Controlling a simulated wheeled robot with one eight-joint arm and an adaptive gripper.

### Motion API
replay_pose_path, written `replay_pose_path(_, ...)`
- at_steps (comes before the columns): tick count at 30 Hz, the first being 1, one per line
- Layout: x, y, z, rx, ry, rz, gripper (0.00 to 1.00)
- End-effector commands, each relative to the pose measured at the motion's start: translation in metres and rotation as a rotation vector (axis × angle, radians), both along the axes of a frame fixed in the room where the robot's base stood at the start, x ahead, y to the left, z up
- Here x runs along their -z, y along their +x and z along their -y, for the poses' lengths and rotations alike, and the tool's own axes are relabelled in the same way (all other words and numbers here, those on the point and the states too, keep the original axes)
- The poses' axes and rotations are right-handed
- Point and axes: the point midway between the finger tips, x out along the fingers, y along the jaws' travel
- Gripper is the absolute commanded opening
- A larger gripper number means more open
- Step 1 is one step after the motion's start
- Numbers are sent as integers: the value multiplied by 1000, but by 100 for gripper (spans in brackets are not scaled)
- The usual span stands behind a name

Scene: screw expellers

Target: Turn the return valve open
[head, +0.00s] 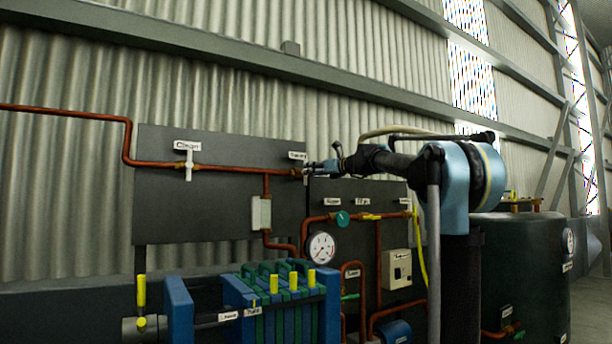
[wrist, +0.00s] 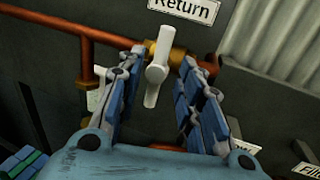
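The return valve in the wrist view has a white bar handle (wrist: 157,72) on a brass body (wrist: 180,57), under a white "Return" label (wrist: 185,9). The handle stands across the copper pipe, close to upright in the picture and slightly tilted. My gripper (wrist: 161,64) is open, with one blue-grey finger on each side of the handle. I see gaps between the fingers and the handle; whether the tips reach its depth is unclear. In the head view my gripper (head: 313,168) is at the right end of the upper copper pipe, and hides most of the valve.
A "Clean" valve with a white handle (head: 189,165) is further left on the same pipe. A pressure gauge (head: 321,247), a teal-handled valve (head: 342,219) and a blue plate press (head: 270,305) lie below. A dark tank (head: 520,260) stands at the right.

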Motion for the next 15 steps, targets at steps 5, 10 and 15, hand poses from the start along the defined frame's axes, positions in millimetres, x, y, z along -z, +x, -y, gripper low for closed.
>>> replay_pose_path(5, 0, 16, -21, -2, 0, 0, 34)
replay_pose_path(10, 0, 25, -32, 0, 0, 0, 34)
replay_pose_path(15, 0, 28, -35, 0, 0, 0, 34)
